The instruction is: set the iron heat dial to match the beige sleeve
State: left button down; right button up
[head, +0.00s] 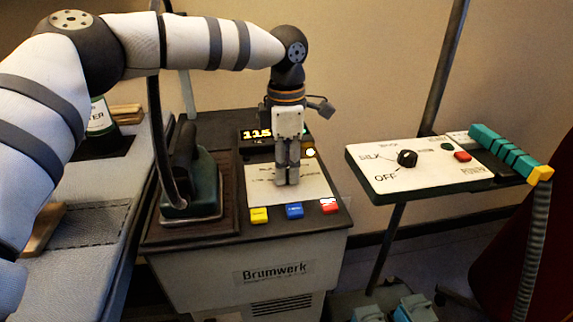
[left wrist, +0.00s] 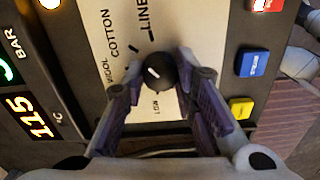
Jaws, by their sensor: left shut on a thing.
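The iron's heat dial is a small black knob (left wrist: 156,73) with a white pointer mark, on a pale plate (left wrist: 180,30) in the left wrist view. The printed words LINEN, COTTON and WOOL curve around it; another label below is hard to read. The pointer's exact setting is unclear. My left gripper (head: 287,181) points down at this plate in the head view, and its fingers (left wrist: 160,70) are shut on the dial from both sides. The green iron (head: 195,185) stands on its rest left of the gripper. No beige sleeve can be made out. My right gripper is out of view.
Yellow (head: 259,215), blue (head: 294,211) and red (head: 329,206) buttons line the station's front. A lit display (left wrist: 33,117) reads 115 °C. A separate panel (head: 385,178) with its own knob (head: 407,158) stands right. An ironing board (head: 85,215) lies left.

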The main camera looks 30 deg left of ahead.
aim_at(287, 169)
pick_arm(q)
jog(key=m, duration=0.5)
jog(key=shift+r+m, duration=0.1)
jog(key=shift+m, duration=0.3)
dwell(0.4)
jog(key=c, duration=1.3)
grip_release()
notch_tip(287, 169, up, 12)
